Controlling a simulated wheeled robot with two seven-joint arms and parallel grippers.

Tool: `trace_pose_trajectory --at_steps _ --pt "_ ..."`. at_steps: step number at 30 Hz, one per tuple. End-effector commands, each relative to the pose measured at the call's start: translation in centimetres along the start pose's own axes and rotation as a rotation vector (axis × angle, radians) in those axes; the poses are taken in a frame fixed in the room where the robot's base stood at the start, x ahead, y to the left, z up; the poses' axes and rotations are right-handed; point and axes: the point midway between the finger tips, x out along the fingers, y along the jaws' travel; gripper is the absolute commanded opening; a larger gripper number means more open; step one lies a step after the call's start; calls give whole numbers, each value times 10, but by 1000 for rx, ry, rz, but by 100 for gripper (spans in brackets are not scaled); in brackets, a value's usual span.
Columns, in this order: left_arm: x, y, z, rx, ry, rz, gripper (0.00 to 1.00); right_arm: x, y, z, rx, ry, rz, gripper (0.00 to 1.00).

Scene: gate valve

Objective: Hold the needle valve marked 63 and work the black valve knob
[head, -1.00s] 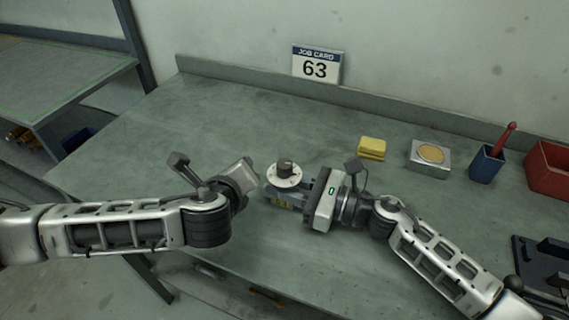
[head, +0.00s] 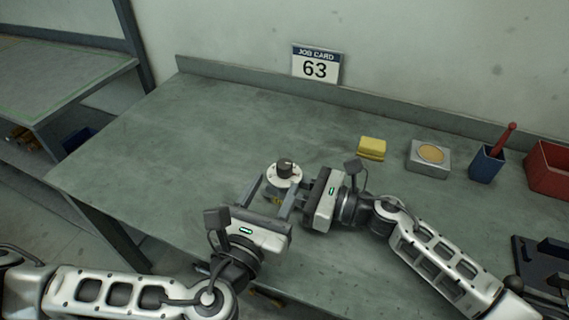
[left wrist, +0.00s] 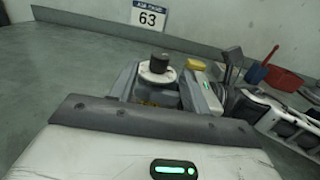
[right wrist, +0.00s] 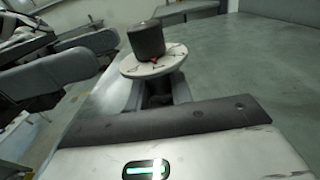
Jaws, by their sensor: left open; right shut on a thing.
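The needle valve (head: 275,196) has a black knob (head: 285,166) over a round white dial (head: 284,177). A yellow tag shows on its body, but I cannot read it now. My right gripper (head: 288,193) is shut on the valve body from the right. The knob and dial also show in the right wrist view (right wrist: 147,40), above the gripper. My left gripper (head: 270,196) is open, its fingers pointing away toward the valve from the front, partly hiding its body. In the left wrist view the knob (left wrist: 162,62) stands ahead, beyond the left gripper; I cannot tell whether the fingers touch the valve.
A job card (head: 315,66) reading 63 stands at the back. A yellow sponge (head: 371,148), a grey box with a tan disc (head: 428,157), a blue cup (head: 486,163) and a red bin (head: 551,169) stand to the right. The table's left side is clear.

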Motion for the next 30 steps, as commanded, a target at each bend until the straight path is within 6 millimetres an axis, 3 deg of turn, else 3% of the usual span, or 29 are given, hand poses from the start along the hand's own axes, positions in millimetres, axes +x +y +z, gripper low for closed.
trace_pose_trajectory --at_steps 3,9,22,23,27,30 --pt "25 0 1 1 -4 1 47 0 0 0 0 0 0 0" --pt "53 0 1 -1 -2 0 47 0 0 0 0 0 0 0" --pt "64 0 0 -2 1 1 47 0 0 0 0 0 0 0" --pt "64 0 0 -2 1 1 42 0 0 0 0 0 0 0" --pt "63 0 0 -2 1 1 3 0 0 0 0 0 0 0" --pt "63 1 0 -2 1 2 3 0 0 0 0 0 -1 0"
